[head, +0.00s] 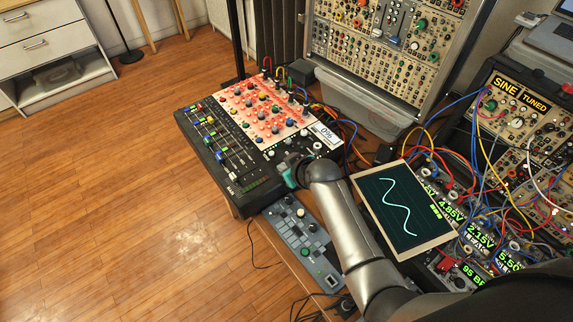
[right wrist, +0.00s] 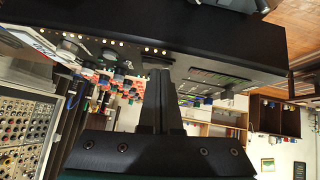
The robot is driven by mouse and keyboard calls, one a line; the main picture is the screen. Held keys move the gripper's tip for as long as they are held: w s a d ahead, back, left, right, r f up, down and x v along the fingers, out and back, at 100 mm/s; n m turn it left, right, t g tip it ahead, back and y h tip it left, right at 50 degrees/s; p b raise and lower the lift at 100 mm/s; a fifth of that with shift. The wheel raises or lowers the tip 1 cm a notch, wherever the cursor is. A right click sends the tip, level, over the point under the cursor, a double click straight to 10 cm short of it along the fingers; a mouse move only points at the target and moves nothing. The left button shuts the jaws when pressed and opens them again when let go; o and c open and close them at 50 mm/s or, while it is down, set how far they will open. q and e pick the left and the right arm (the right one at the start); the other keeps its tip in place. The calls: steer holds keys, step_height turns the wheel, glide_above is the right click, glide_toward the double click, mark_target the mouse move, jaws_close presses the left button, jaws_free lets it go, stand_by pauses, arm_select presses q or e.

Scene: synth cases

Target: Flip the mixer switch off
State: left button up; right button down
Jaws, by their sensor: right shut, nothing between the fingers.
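The mixer (head: 222,160) is a black console with coloured faders on its left and a pale panel of red, white and blue knobs behind. It lies on the desk left of centre in the head view. Its dark casing fills the top of the right wrist view (right wrist: 200,35), which looks upside down. My right gripper (head: 290,165) is at the mixer's front right part, its fingers shut and empty. The fingers (right wrist: 158,85) point at the mixer's edge; whether they touch it I cannot tell. I cannot make out the switch; the gripper may hide it. My left gripper is not in view.
A small grey controller (head: 300,240) lies in front of the mixer. A tablet with a wave trace (head: 405,210) stands right of my forearm. Patch cables and modular synth racks (head: 385,45) crowd the right and back. Open wooden floor (head: 110,190) lies left.

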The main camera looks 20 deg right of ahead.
steer(key=shift+a+r+p, duration=0.2)
steer(key=shift+r+p, duration=2)
steer(key=shift+p, duration=0.1)
arm_select(q)
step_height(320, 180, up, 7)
steer(key=p, duration=0.2)
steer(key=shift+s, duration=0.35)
arm_select(e)
steer(key=v, duration=1)
steer(key=shift+f, duration=0.25)
steer(key=shift+s, duration=0.15)
